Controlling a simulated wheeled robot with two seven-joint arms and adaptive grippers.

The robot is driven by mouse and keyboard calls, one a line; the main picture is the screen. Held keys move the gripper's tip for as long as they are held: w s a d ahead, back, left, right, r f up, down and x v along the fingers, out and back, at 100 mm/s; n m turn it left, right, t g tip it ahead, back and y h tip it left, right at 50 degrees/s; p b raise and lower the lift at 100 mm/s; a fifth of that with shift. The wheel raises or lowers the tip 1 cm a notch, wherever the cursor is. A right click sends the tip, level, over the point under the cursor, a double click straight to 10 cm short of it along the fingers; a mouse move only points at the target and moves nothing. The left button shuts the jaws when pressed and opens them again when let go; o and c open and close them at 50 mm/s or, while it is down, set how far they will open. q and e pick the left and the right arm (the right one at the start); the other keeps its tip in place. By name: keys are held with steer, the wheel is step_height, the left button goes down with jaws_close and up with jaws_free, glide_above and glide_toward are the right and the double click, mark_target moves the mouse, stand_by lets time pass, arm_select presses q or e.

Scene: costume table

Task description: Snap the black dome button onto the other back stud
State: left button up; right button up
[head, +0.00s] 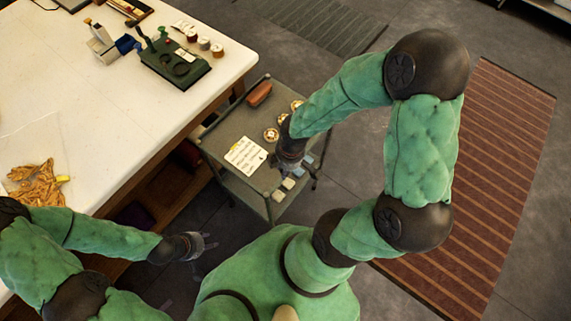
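My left gripper (206,245) hangs over the floor beside the white table, with its fingers apart and nothing seen between them. My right gripper (296,168) is over the grey cart (235,137), near its right side. Its arm partly covers it, and I cannot tell whether its fingers are open or shut. A crumpled tan leather piece (36,184) lies on the white table at the left, with a small yellow thing (63,179) at its edge. I cannot make out the black dome button or the back studs at this size.
The white table (90,115) carries a dark green device (174,66) and several thread spools (204,43) at its far end. The cart holds a written card (245,155), a reddish-brown case (259,93) and round dishes (271,135). The table's middle is clear.

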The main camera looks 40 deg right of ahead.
steer(key=shift+o, duration=0.8)
jaws_close()
steer(key=shift+w+f, duration=0.1)
